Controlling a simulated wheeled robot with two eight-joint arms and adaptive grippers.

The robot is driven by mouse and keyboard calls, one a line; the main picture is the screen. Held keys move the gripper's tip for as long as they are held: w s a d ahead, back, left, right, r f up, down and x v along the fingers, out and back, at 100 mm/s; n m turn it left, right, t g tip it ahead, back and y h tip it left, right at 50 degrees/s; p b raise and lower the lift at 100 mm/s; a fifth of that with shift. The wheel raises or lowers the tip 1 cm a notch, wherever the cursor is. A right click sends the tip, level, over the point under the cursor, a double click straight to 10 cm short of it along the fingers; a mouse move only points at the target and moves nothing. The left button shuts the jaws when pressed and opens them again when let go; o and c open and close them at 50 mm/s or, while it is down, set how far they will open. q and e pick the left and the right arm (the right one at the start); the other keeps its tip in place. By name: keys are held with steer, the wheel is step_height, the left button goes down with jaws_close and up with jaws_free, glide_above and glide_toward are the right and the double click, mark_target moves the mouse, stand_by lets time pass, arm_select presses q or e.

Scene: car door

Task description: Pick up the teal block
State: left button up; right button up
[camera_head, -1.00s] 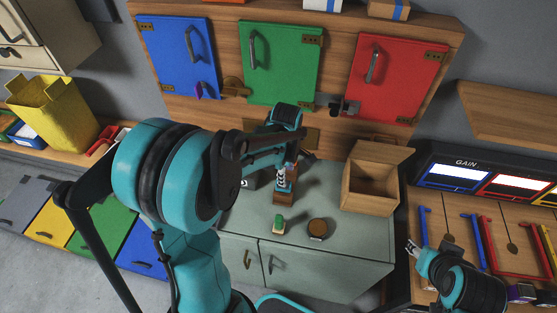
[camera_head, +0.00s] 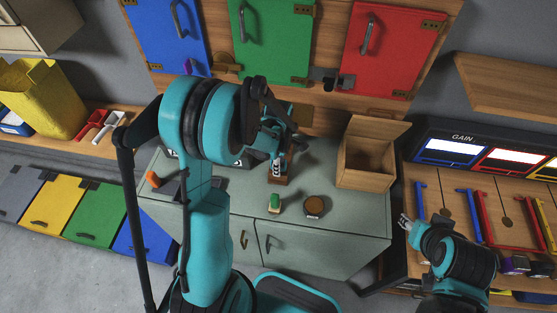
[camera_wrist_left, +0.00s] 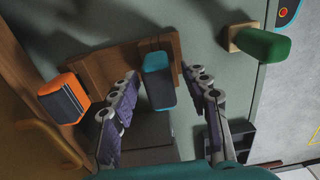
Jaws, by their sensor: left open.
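The teal block (camera_wrist_left: 158,80) stands in front of a brown wooden piece (camera_wrist_left: 110,68) in the left wrist view. My left gripper (camera_wrist_left: 162,82) is open, with one finger on each side of the teal block. Gaps show between the block and both fingers, so it is not gripped. In the head view my left gripper (camera_head: 277,165) is over the wooden piece (camera_head: 279,179) on the grey-green cabinet top. The teal block is hard to tell from my teal arm there. My right gripper (camera_head: 405,222) is at the right, away from the block; its opening is too small to judge.
A green block (camera_head: 275,203) and a round brown-topped object (camera_head: 314,206) stand near the cabinet's front edge. An open wooden box (camera_head: 365,170) stands to the right. An orange block (camera_wrist_left: 66,98) is close to one finger in the wrist view. Coloured doors (camera_head: 395,50) are behind.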

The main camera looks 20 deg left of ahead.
arm_select(q)
jaws_close()
steer(key=shift+r, duration=0.2)
steer(key=shift+r+p, duration=2.15)
steer(key=shift+r, duration=0.7)
